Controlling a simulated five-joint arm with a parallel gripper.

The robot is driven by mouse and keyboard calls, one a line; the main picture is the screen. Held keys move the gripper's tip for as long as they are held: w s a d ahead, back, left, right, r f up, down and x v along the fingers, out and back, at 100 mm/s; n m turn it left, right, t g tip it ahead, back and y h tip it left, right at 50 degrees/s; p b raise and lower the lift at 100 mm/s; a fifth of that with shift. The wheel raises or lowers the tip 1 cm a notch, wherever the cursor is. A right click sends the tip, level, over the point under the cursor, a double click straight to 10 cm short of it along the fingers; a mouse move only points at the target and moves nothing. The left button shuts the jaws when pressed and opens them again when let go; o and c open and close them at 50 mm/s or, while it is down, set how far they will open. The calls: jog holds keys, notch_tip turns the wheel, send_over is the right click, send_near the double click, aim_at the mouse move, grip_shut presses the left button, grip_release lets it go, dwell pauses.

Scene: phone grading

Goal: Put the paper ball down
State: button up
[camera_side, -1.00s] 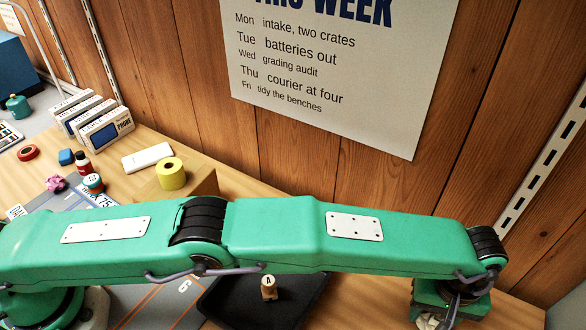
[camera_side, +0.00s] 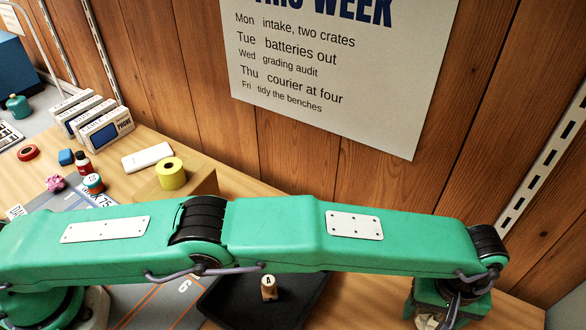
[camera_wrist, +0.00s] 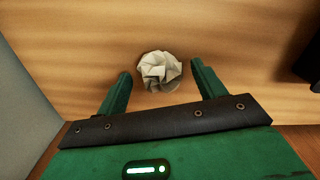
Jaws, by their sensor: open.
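The paper ball (camera_wrist: 160,71) is crumpled and off-white. In the wrist view it sits between the tips of my gripper (camera_wrist: 160,72), with a gap to each finger. My gripper is open. Wood-grained surface shows around the ball; I cannot tell whether the ball rests fully on it. In the side view a bit of the paper ball (camera_side: 427,321) shows at the bottom edge, below the end of my arm; the fingertips there are mostly out of the frame.
A yellow roll (camera_side: 171,173) stands on a wooden block. Phone boxes (camera_side: 106,131) and small items are at the left. A wood-panelled wall (camera_side: 300,160) closes the back.

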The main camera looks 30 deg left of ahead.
aim_at(434, 313)
jog(key=shift+r, duration=3.6)
